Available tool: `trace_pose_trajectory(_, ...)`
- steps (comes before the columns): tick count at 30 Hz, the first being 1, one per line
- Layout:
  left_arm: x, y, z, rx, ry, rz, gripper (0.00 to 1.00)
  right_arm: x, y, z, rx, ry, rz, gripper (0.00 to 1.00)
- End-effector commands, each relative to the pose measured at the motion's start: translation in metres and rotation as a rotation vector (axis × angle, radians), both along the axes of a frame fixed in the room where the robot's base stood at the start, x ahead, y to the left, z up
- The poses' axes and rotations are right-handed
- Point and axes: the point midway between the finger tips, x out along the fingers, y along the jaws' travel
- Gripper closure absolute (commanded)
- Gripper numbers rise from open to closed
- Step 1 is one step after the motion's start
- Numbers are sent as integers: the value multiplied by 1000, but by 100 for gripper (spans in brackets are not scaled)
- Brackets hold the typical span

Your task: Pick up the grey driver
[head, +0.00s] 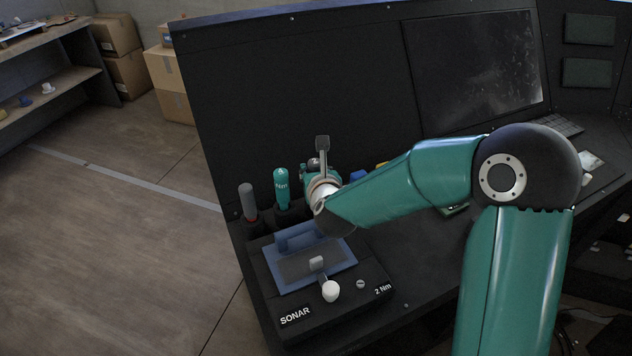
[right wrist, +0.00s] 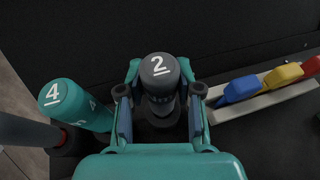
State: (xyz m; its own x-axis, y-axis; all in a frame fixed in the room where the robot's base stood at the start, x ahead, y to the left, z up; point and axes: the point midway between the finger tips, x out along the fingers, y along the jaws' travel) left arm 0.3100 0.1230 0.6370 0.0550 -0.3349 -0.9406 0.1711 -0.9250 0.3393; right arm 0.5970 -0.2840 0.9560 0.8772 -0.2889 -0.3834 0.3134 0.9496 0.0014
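The grey driver (right wrist: 160,72), with a white 2 on its round cap, stands upright in the right wrist view. My right gripper (right wrist: 160,118) has one finger on each side of it, with gaps showing between the fingers and the handle, so it is open around the driver. In the head view my right gripper (head: 320,176) is over the tool row at the console's left end and hides this driver. A teal driver (head: 282,188) marked 4 stands just left of it, also in the wrist view (right wrist: 75,102). My left gripper is out of view.
A grey rod-like tool (head: 247,202) with a red base stands at the row's left end. The SONAR box (head: 345,310) with switches lies in front. A pale rack (right wrist: 262,100) with blue, yellow and red pieces is to the right. A dark panel (head: 300,90) rises behind.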

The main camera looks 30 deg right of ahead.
Motion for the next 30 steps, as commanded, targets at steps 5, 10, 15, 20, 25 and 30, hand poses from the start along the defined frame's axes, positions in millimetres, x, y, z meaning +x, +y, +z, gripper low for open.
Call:
trace_pose_trajectory(5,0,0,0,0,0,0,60,0,0,0,0,0,0,100)
trace_pose_trajectory(10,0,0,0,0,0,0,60,0,0,1,-1,-2,0,100)
trace_pose_trajectory(15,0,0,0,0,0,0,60,0,0,2,-1,-2,0,100)
trace_pose_trajectory(20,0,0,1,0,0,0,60,1,0,8,0,-4,0,100)
trace_pose_trajectory(25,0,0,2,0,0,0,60,1,0,25,-1,-6,0,100)
trace_pose_trajectory(30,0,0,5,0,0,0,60,1,0,54,0,-8,-1,100)
